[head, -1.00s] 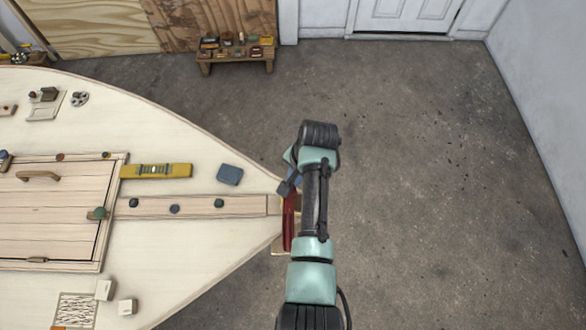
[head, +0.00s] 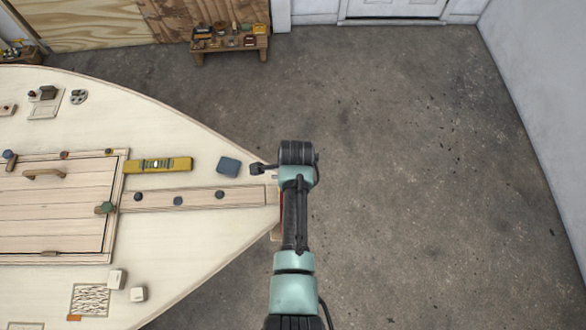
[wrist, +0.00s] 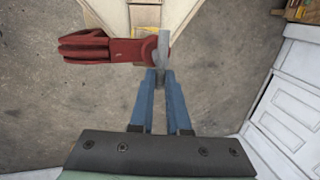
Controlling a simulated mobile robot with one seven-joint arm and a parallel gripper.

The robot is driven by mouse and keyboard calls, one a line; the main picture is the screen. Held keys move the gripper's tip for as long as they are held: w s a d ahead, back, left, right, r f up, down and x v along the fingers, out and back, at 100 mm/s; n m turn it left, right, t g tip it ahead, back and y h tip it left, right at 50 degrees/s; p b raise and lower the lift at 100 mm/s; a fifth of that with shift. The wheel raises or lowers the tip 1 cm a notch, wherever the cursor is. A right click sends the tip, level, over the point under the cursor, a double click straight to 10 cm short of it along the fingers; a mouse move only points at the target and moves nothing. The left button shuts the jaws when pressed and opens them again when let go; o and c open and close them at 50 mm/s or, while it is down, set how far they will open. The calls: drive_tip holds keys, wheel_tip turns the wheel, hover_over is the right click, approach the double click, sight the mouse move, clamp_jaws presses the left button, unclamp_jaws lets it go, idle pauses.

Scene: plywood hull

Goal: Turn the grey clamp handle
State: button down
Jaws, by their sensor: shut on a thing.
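The grey clamp handle (wrist: 163,46) is a short bar in the wrist view, at the right end of a red clamp (wrist: 105,48). The clamp sits at the pointed tip of the pale plywood hull (head: 215,240). My gripper (wrist: 159,74) has two blue fingers shut on the grey handle, whose upper end stands out beyond the fingertips. In the head view my arm hides the fingers and the handle, and only a sliver of the red clamp shows beside it.
On the hull lie a yellow level (head: 158,165), a blue block (head: 229,166) and a wooden hatch (head: 50,220). Two white blocks lie near its front edge. A low bench (head: 230,42) with small items stands at the back. The floor to the right is clear.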

drive_tip(key=m, duration=0.2)
drive_tip(key=m+h, duration=0.1)
drive_tip(key=m, duration=0.1)
drive_tip(key=shift+s+a+r, duration=0.1)
drive_tip(key=shift+a+r, duration=0.05)
drive_tip(key=shift+r, duration=0.05)
drive_tip(key=shift+s+a+m+h, duration=0.1)
drive_tip(key=shift+m+h, duration=0.05)
drive_tip(key=shift+m, duration=0.65)
drive_tip(key=shift+s+a+m+h, duration=0.1)
drive_tip(key=shift+m+h, duration=0.05)
drive_tip(key=shift+m, duration=0.65)
drive_tip(key=c, duration=1)
unclamp_jaws()
drive_tip(key=shift+s, duration=0.1)
drive_tip(key=shift+o, duration=0.6)
drive_tip(key=shift+s, duration=0.1)
drive_tip(key=shift+f, duration=0.1)
